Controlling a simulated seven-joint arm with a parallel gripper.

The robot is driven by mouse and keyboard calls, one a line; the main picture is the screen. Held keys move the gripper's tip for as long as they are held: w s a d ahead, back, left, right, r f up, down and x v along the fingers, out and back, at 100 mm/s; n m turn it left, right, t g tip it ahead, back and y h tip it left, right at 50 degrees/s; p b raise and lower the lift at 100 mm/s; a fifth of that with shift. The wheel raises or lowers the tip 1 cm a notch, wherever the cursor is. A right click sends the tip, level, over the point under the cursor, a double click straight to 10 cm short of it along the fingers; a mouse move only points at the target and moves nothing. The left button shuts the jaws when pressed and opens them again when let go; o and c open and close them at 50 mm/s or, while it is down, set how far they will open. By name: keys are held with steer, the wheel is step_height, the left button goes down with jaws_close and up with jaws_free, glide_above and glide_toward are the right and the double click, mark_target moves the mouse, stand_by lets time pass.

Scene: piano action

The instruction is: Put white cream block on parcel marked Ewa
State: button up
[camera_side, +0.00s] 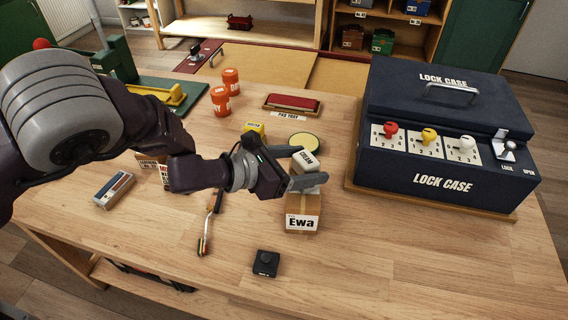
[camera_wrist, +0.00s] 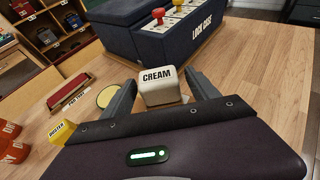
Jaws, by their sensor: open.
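The white cream block (camera_side: 305,160) has the word CREAM on it. In the side view it sits at my gripper's fingers, over the parcel marked Ewa (camera_side: 302,222), a small brown box with a white label. It looks tilted there. In the wrist view the cream block (camera_wrist: 159,87) lies between my gripper's two fingers (camera_wrist: 160,98), with a gap seen beside the finger at right. My gripper (camera_side: 306,168) is open. A pale surface shows under the block, and I cannot tell whether the block touches the parcel. The parcel's top is partly hidden by my gripper.
The dark blue lock case (camera_side: 440,130) stands at the right with coloured knobs. A small black box (camera_side: 266,263) lies in front. The front right table is clear.

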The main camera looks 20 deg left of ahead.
steer(key=v, duration=0.9)
steer(key=shift+a, duration=0.1)
steer(key=s+a+r+n+y, duration=0.1)
steer(key=a+r+n+y, duration=0.3)
steer(key=a+r+n, duration=0.55)
steer(key=a+r+n+y, duration=0.45)
steer(key=a+n, duration=0.75)
steer(key=n, duration=0.4)
steer(key=s+a+r+n+g, duration=0.1)
steer(key=s+a+n+g, duration=0.1)
steer(key=s+n, duration=0.7)
steer(key=s+a+r+n+g+y, duration=0.1)
steer(key=s+a+n+g, duration=0.1)
steer(key=s+n, duration=0.8)
steer(key=s+a, duration=0.1)
steer(key=s, duration=0.5)
steer(key=shift+s+a+r, duration=0.2)
steer(key=shift+s+r, duration=0.05)
steer(key=shift+s, duration=0.1)
